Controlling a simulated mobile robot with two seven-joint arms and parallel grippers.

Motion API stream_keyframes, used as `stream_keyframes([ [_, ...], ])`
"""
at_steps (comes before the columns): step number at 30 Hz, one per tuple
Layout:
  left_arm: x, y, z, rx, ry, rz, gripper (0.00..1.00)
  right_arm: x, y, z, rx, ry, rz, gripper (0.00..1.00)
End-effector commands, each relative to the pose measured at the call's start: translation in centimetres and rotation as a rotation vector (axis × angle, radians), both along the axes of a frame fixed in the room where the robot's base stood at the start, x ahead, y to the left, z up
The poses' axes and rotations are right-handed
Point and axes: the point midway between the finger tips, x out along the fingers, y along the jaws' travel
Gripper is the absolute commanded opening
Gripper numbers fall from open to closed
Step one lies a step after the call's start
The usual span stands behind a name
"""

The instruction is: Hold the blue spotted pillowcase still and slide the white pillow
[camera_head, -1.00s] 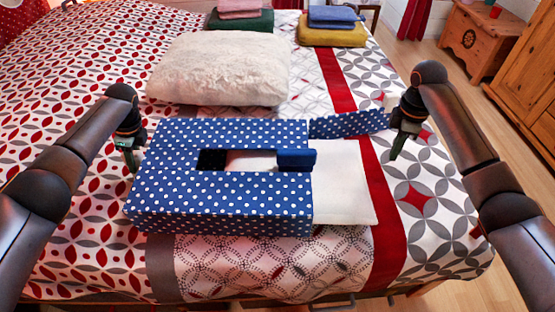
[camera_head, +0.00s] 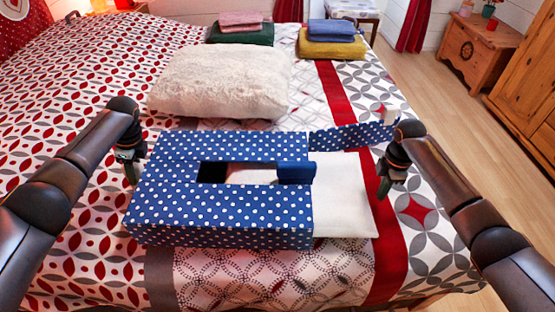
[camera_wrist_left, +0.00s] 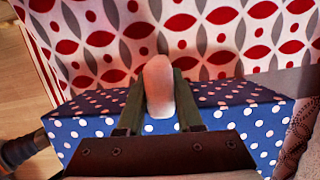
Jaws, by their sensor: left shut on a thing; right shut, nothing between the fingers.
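The blue spotted pillowcase (camera_head: 215,215) lies flat on the bed, with a slot in its top and a long flap (camera_head: 352,133) standing out at its right end. A flat white pillow (camera_head: 343,195) sticks out of that end, and a white part shows through the slot. My left gripper (camera_head: 131,180) is at the case's left end. In the left wrist view, its fingers (camera_wrist_left: 160,95) are shut on a pale rounded tab (camera_wrist_left: 159,85) beside the blue fabric (camera_wrist_left: 95,127). My right gripper (camera_head: 385,192) is shut and empty, just right of the white pillow, over the red stripe.
A fluffy white pillow (camera_head: 220,82) lies behind the case. Folded cloths, green and pink (camera_head: 240,32) and yellow and blue (camera_head: 332,42), are farther back. A small pale tab (camera_head: 389,116) is at the flap's tip. Bare bed shows in front.

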Motion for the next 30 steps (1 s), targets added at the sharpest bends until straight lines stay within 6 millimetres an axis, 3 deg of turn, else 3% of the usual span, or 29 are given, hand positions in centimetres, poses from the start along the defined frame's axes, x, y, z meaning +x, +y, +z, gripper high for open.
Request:
stream_keyframes([
  [6,0.0,0.0,0.0,0.000,0.000,0.001,0.00,0.1,1.8,0.0,-0.001,0.001,-0.001,0.00],
  [20,0.0,0.0,0.0,-0.001,0.000,0.001,0.00,0.2,2.7,0.0,0.000,0.001,-0.001,0.00],
  [23,0.0,-0.1,0.0,-0.001,-0.001,0.000,0.00,0.4,4.7,0.0,0.002,0.001,0.002,0.00],
  [30,0.0,-0.1,0.0,-0.002,-0.001,0.000,0.00,1.1,12.0,0.1,0.003,0.002,0.003,0.00],
])
